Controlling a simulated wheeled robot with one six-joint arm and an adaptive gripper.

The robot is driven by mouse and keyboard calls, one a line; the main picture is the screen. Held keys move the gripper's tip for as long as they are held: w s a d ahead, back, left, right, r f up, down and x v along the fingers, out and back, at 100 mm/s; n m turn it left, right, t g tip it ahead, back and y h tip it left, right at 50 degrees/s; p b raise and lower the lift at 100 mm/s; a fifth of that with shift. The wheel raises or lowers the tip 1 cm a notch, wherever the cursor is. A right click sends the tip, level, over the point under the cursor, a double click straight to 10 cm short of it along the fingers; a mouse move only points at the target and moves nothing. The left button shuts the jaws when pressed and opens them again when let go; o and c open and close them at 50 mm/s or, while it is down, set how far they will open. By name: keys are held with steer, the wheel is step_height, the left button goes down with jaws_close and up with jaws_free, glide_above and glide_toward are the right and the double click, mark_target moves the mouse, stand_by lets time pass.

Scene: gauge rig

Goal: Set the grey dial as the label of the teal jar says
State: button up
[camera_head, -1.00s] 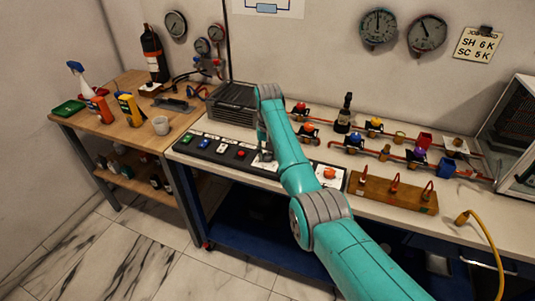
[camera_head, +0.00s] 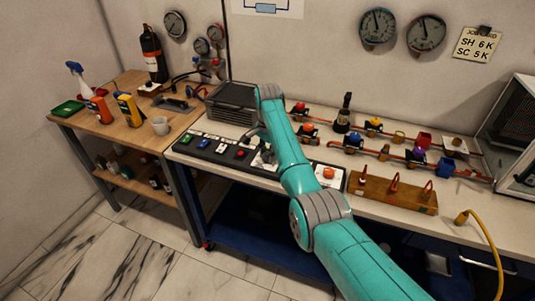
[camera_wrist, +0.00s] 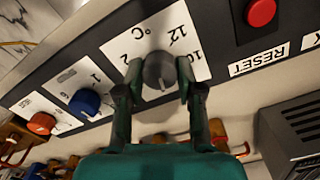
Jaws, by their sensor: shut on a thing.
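The grey dial (camera_wrist: 158,70) sits on a white scale plate (camera_wrist: 140,36) marked °C on the control strip. My gripper (camera_wrist: 160,84) is shut on the dial, one finger on each side. In the head view my arm partly covers the gripper and dial. I cannot make out a teal jar or its label in these frames.
A red RESET button (camera_wrist: 261,12) is on the other side. A grey ribbed box (camera_head: 233,101) stands behind the strip. Pipes with several valves (camera_head: 376,124) run along the bench behind.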

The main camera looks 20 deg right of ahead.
steer(key=shift+m, duration=1)
steer(key=o, duration=1.1)
steer(key=shift+o, duration=0.2)
steer(key=shift+r, duration=0.1)
step_height(320, 180, up, 12)
